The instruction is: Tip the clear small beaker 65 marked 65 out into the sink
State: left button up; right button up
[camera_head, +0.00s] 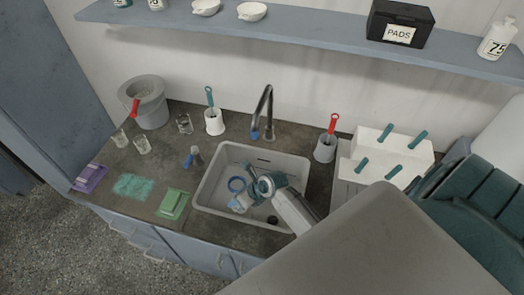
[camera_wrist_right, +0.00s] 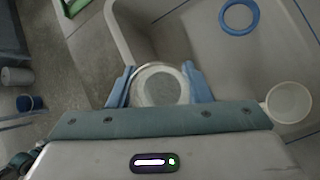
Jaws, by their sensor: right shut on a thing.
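My right gripper (camera_head: 247,192) is over the sink (camera_head: 201,192), its arm coming in from the lower right. In the right wrist view its blue fingers (camera_wrist_right: 160,86) are shut on a round, clear beaker (camera_wrist_right: 160,90), seen from its end between them. Any mark on it is not readable, and I cannot tell its tilt or contents. The sink's rim and floor show beyond it in the wrist view (camera_wrist_right: 210,50). My left gripper is not in view.
A blue ring (camera_head: 237,184) lies in the sink, and a pale round cup (camera_wrist_right: 290,102) shows right of the fingers. A tap (camera_head: 265,105) stands behind the sink.

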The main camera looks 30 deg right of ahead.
jog(key=shift+w+d+f+m+y, duration=0.15)
jog(key=shift+d+f+m+y, duration=0.15)
jog(key=shift+d+y, duration=0.3)
jog(key=shift+w+d+f+m+y, duration=0.1)
jog(key=shift+d+f+m+y, duration=0.1)
jog(key=shift+d+f+y, duration=0.3)
dwell(1.1)
jog(key=shift+w+d+f+m+y+b, duration=0.15)
jog(key=shift+d+f+y+b, duration=0.1)
jog(key=shift+f+y+b, duration=0.25)
jog(key=shift+s+d+f+m+y+b, duration=0.1)
jog(key=shift+d+f+y+b, duration=0.2)
jog(key=shift+f, duration=0.45)
jog(key=shift+w+d+f+m+y+b, duration=0.15)
jog(key=shift+d+f+y+b, duration=0.1)
jog(key=shift+f+y+b, duration=0.25)
dwell(0.5)
jog(key=shift+d+y+b, duration=0.15)
jog(key=shift+y+b, duration=0.25)
jog(key=shift+b, duration=0.5)
jog(key=shift+r+b, duration=0.1)
jog(key=shift+b, duration=0.25)
jog(key=shift+b, duration=0.35)
jog(key=shift+r+m+y+b, duration=0.1)
jog(key=shift+m+y+b, duration=0.2)
jog(key=shift+b, duration=0.05)
